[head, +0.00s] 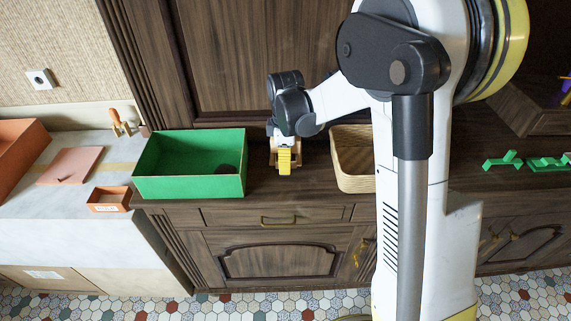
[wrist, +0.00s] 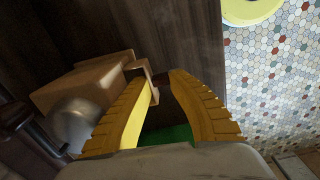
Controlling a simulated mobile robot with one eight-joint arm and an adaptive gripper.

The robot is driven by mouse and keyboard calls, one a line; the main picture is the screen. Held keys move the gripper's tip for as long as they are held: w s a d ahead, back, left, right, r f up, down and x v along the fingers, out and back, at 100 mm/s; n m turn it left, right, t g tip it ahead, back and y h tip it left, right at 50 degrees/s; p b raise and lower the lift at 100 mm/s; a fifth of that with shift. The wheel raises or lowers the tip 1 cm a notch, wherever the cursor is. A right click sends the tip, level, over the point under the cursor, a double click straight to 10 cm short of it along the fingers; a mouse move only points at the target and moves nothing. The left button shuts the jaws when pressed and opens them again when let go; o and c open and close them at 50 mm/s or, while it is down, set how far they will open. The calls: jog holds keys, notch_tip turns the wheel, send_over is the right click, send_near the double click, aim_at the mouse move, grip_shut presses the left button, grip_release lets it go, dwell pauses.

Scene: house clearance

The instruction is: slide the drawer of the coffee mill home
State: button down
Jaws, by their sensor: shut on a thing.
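The coffee mill (wrist: 82,84) is a wooden box with a rounded metal part (wrist: 78,122), on the left in the wrist view. Its small drawer (wrist: 141,66) stands out from the body, with a gap between its front and the box. My gripper (wrist: 163,84) has its yellow fingers at the drawer front, shut on it; the exact contact is partly hidden by the left finger. In the head view my gripper (head: 284,162) points down on the dark counter and mostly covers the mill (head: 272,158).
A green bin (head: 190,190) stands on the counter left of my gripper, a wicker basket (head: 352,160) close on its right. Green pieces (head: 545,163) lie further right. A small orange box (head: 109,199) and a pinkish board (head: 70,165) are on the pale worktop.

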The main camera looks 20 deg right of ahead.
jog(key=shift+f, duration=0.1)
jog(key=c, duration=1.2)
grip_release()
jog(key=shift+o, duration=0.3)
jog(key=shift+w, duration=0.15)
